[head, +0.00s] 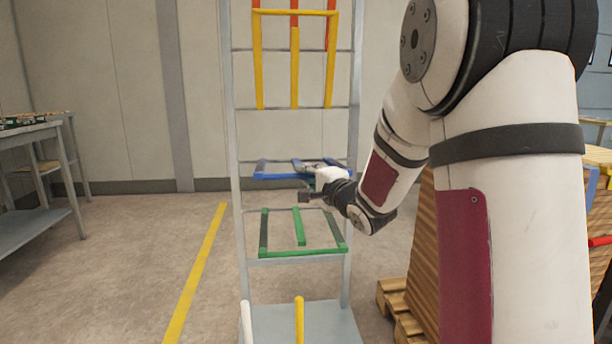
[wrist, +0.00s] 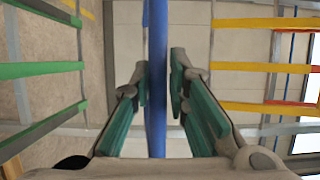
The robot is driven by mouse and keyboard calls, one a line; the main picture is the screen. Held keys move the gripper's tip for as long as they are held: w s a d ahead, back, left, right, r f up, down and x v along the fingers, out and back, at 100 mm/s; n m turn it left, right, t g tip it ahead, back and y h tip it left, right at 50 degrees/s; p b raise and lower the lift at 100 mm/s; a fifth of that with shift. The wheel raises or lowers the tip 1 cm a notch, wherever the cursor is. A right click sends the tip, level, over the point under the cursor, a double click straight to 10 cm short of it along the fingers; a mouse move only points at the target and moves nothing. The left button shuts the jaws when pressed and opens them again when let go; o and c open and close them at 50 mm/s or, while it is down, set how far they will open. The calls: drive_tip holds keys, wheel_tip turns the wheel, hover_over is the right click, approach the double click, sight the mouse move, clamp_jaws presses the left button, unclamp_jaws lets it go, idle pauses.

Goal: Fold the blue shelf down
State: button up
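The blue shelf (head: 270,177) is a frame of blue bars at mid-height on the grey upright rack, standing out about level from it. My gripper (head: 309,180) is at the right part of its front bar; the gripper and arm hide that end. In the wrist view, a blue bar (wrist: 157,120) runs up the middle between the two teal-padded fingers of my gripper (wrist: 159,85).
A green shelf (head: 300,253) is folded out below the blue one, and a yellow shelf (head: 295,12) stands raised above. The rack's grey frame (head: 231,130) surrounds them. A wooden pallet (head: 393,297) is at right, a grey table (head: 30,130) at left. Floor left of the rack is clear.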

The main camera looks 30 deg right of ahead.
idle(0.3)
drive_tip(key=s, duration=1.2)
